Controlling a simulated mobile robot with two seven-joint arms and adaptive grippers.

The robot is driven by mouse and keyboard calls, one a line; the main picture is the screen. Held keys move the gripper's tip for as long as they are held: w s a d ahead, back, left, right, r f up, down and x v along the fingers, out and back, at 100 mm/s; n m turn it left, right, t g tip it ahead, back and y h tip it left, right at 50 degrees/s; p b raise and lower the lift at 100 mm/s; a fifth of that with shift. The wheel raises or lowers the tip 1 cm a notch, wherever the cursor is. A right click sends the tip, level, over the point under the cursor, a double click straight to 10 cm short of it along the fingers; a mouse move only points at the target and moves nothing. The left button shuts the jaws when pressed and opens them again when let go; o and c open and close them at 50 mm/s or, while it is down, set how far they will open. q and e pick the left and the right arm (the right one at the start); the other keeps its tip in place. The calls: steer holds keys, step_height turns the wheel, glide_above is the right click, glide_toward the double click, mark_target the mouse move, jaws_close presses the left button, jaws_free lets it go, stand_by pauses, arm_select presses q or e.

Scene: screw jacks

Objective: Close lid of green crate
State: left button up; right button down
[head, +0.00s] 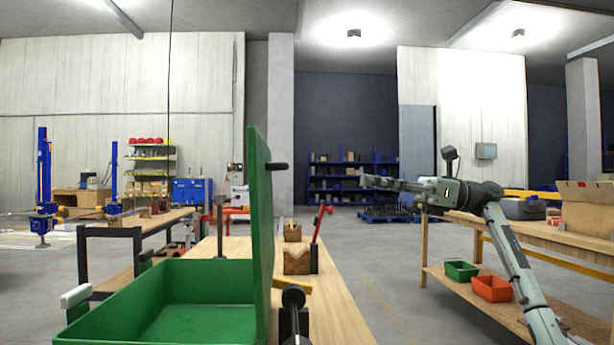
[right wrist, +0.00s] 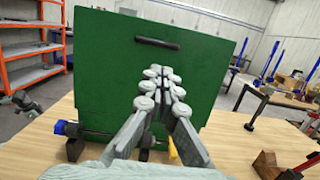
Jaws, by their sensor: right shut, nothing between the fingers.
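The green crate (head: 112,313) stands open on the wooden bench at the lower left of the head view. Its green lid (head: 261,225) stands upright along the crate's right side, with a black handle (head: 277,166) near its top. In the right wrist view the lid (right wrist: 108,65) fills the middle, with the handle (right wrist: 157,43) near its upper edge. My right gripper (head: 368,182) is shut and empty, to the right of the lid and apart from it in the head view. Its closed fingers (right wrist: 160,88) cover part of the lid in the right wrist view. My left gripper is not seen.
The wooden bench (head: 338,318) runs along the crate's right side. Wooden blocks (head: 297,261) and a red-handled tool (head: 319,225) stand on it beyond the lid. Another bench (head: 560,232) with a cardboard box (head: 587,207) stands at the right.

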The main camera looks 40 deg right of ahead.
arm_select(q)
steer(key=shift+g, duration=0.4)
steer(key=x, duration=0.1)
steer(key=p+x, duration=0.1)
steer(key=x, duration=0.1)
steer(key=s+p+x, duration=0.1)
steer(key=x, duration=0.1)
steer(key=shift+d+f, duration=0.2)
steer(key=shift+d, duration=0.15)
arm_select(e)
steer(key=x, duration=1.3)
steer(key=shift+a+r, duration=0.15)
steer(key=shift+a, duration=0.2)
